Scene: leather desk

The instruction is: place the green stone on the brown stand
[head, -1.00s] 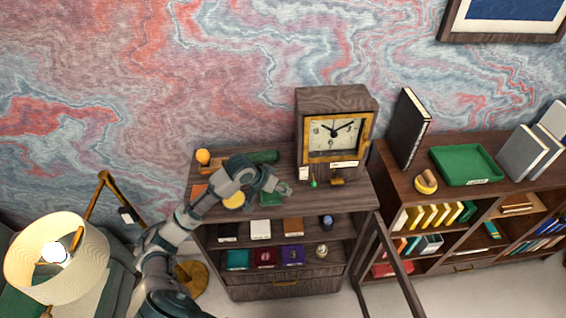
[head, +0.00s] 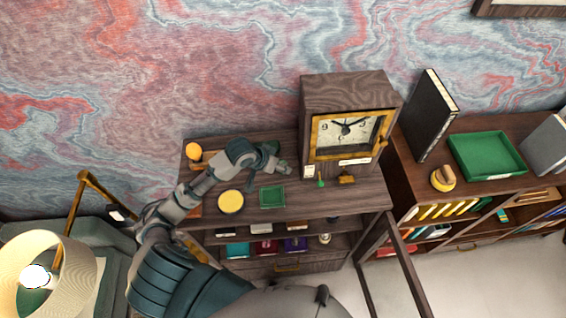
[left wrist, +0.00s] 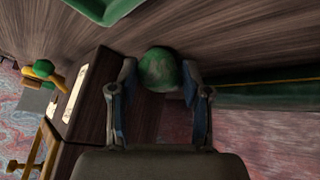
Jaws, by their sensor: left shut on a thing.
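The green stone (left wrist: 158,70) is a rounded, mottled green lump between the two fingers of my left gripper (left wrist: 157,88) in the left wrist view. The fingers are shut on it, close above the wooden cabinet top. In the head view my left gripper (head: 282,167) is over the cabinet top, left of the clock and behind the green square tray; the stone cannot be made out there. A brown wooden piece (head: 209,158) lies beside an orange ball at the back left of the top; I cannot tell whether it is the brown stand. My right gripper is not in view.
A wooden clock (head: 345,100) stands right of the gripper, with small green and gold items before it. A green square tray (head: 271,196) and a yellow round dish (head: 230,201) lie toward the front. A long dark green box (left wrist: 250,96) lies close beside the gripper.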

